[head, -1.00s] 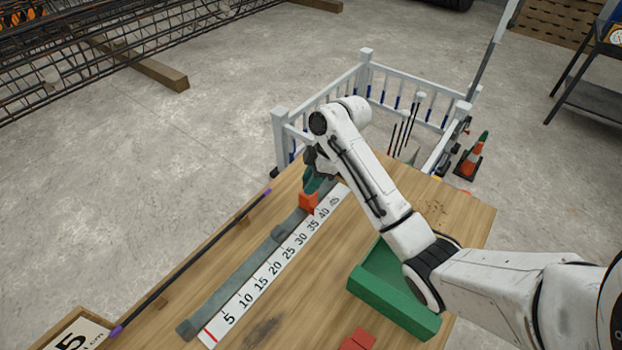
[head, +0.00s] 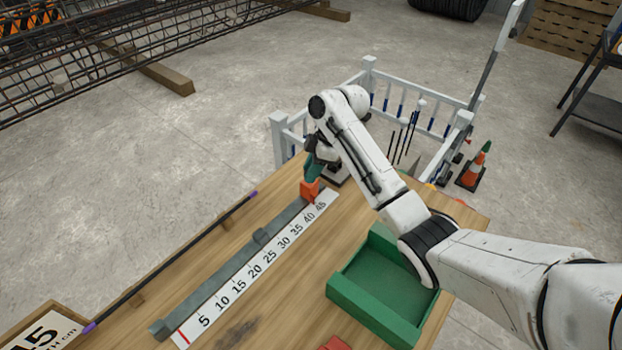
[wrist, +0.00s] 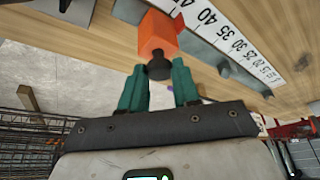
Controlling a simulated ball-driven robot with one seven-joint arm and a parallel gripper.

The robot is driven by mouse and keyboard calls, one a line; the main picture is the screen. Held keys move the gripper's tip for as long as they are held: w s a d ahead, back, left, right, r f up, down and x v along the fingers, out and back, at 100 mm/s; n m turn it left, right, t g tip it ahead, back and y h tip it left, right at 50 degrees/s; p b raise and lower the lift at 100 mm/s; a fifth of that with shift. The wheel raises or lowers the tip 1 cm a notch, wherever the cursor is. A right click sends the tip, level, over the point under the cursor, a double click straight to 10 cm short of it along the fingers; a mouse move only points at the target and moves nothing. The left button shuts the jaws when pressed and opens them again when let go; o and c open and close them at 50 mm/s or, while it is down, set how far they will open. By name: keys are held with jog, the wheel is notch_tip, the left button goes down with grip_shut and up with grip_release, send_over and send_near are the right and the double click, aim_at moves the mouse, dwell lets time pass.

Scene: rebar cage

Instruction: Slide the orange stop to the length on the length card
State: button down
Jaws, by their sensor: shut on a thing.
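The orange stop (head: 311,189) sits at the far end of the grey rail (head: 215,275), beside the 45 mark of the white scale (head: 256,271) in the head view. My gripper (wrist: 160,80), with green fingers, is shut on the stop's dark knob in the wrist view. The orange block (wrist: 158,35) shows just beyond the fingertips, against the rail. The 40 mark shows to its right there; the 45 mark is not clear. The length card (head: 42,331) at the lower left shows a number ending in 5, probably 45, in cm.
A green tray (head: 372,310) stands right of the scale, with a red block (head: 335,343) near it. A dark rod with purple ends (head: 175,258) lies left of the rail. A white railing (head: 368,75) stands beyond the bench's far edge.

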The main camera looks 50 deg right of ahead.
jog(key=shift+d, duration=0.5)
jog(key=c, duration=0.8)
grip_release()
jog(key=shift+v, duration=5.4)
